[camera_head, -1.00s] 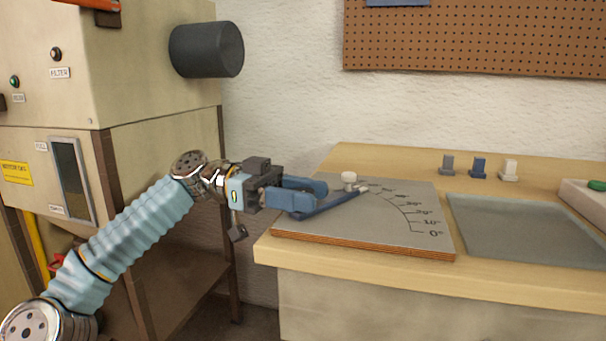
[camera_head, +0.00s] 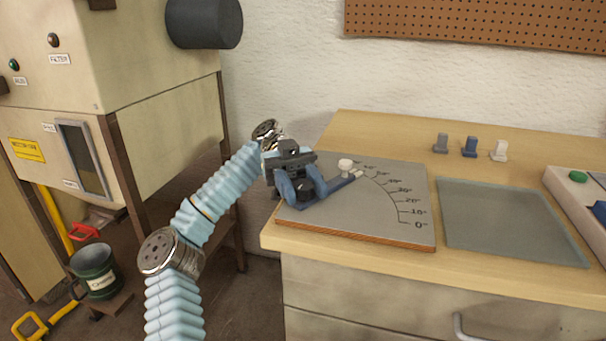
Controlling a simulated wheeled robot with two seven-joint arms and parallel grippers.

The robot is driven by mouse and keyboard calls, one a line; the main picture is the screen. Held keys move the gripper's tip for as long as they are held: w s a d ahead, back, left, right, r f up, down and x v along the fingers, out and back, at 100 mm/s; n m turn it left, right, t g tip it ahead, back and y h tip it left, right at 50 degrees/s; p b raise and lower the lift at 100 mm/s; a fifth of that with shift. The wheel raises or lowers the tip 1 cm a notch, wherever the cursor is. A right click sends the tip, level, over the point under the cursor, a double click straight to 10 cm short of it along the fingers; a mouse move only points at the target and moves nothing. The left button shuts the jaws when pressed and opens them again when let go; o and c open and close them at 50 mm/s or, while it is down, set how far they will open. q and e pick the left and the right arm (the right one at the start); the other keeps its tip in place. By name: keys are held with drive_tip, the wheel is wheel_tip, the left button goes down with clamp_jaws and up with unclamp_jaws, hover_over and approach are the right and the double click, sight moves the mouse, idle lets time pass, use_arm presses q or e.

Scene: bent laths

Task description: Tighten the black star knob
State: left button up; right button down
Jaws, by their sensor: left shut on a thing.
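A grey angle board (camera_head: 368,218) with a printed degree scale lies on the bench. A white round knob (camera_head: 345,164) stands beside the bar. My left gripper (camera_head: 303,194) points down at the bar's left end, its blue fingers shut around a small dark thing that appears to be the black star knob (camera_head: 304,187). The fingers hide most of it, so its star shape does not show. My right gripper is not in view.
Grey, blue and white clips (camera_head: 470,147) stand at the back of the bench. A grey-green mat (camera_head: 510,222) lies right of the board. A box with a green button (camera_head: 578,177) is at the right edge. A beige machine cabinet (camera_head: 160,120) stands left.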

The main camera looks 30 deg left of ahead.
use_arm(q)
drive_tip(key=shift+r+m+g+y+p, duration=0.1)
drive_tip(key=shift+m+g+y+p, duration=0.2)
drive_tip(key=shift+m+g+y, duration=0.15)
drive_tip(key=o, duration=0.9)
